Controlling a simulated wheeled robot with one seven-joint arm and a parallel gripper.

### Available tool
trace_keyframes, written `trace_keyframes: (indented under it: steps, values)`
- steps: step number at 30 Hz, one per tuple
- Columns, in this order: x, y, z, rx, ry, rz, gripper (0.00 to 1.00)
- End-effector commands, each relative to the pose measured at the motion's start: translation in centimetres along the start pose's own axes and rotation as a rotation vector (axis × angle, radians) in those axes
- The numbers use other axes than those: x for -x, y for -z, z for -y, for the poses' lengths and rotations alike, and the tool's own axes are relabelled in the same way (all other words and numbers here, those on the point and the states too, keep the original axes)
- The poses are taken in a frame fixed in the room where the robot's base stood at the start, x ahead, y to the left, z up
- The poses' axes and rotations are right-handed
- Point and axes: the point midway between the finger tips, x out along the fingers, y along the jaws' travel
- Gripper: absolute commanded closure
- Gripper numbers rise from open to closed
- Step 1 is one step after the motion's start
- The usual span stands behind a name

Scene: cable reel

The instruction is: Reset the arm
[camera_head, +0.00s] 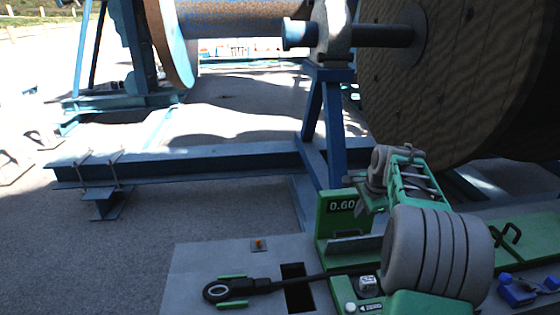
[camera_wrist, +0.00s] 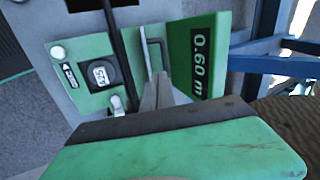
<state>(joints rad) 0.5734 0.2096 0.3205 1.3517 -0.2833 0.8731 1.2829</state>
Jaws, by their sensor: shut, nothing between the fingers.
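My gripper (camera_wrist: 158,92) shows in the wrist view as grey fingers beyond the green and black hand. The fingers are shut and empty, pointing toward the green bench fittings. In the head view my green and grey arm bends over the bench, and the fingertips are hard to make out there. A green plate marked 0.60 m (camera_wrist: 200,52) stands just right of the fingers in the wrist view; it also shows in the head view (camera_head: 335,225). I cannot tell whether the fingers touch anything.
A black cable with a ring end (camera_head: 217,291) lies across the grey bench (camera_head: 195,265). A large wooden reel (camera_head: 460,90) on a blue stand (camera_head: 325,130) rises behind. A blue clamp (camera_head: 518,292) lies at right.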

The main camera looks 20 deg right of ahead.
Motion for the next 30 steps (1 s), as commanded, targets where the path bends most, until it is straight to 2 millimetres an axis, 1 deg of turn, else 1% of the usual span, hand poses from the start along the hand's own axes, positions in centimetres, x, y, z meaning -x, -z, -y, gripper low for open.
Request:
trace_keyframes:
  steps: [4,5,6,8,9,10,11,12,14,15,17,18,21,23,24,25,27,28,30]
  values:
    - [0.0,0.3,-0.2,0.307,-0.008,-0.005,1.00]
    - [-0.2,0.4,-0.7,0.382,-0.020,-0.005,1.00]
    - [-1.3,0.1,-2.3,0.480,-0.052,0.013,1.00]
    - [-3.2,-0.7,-5.8,0.616,-0.117,0.060,1.00]
    - [-4.2,-1.4,-8.3,0.695,-0.158,0.097,1.00]
    - [-4.8,-1.9,-10.2,0.750,-0.186,0.126,1.00]
    - [-4.9,-2.5,-12.2,0.805,-0.212,0.152,1.00]
    - [-4.7,-3.5,-14.9,0.879,-0.243,0.187,1.00]
    - [-3.6,-5.5,-18.1,0.986,-0.275,0.228,1.00]
    - [-2.6,-7.2,-20.0,1.055,-0.290,0.250,1.00]
    - [-0.9,-10.0,-22.6,1.143,-0.306,0.269,1.00]
    - [0.3,-12.0,-24.1,1.188,-0.312,0.269,1.00]
    - [3.0,-16.4,-26.7,1.283,-0.294,0.240,1.00]
    - [4.5,-18.6,-27.0,1.355,-0.253,0.206,1.00]
    - [5.6,-19.9,-26.7,1.406,-0.214,0.179,1.00]
    - [6.5,-20.9,-26.1,1.442,-0.179,0.155,1.00]
    - [8.7,-22.8,-23.9,1.517,-0.089,0.095,1.00]
    - [9.4,-23.6,-23.3,1.545,-0.059,0.080,1.00]
    - [10.2,-25.1,-22.9,1.594,-0.021,0.071,1.00]
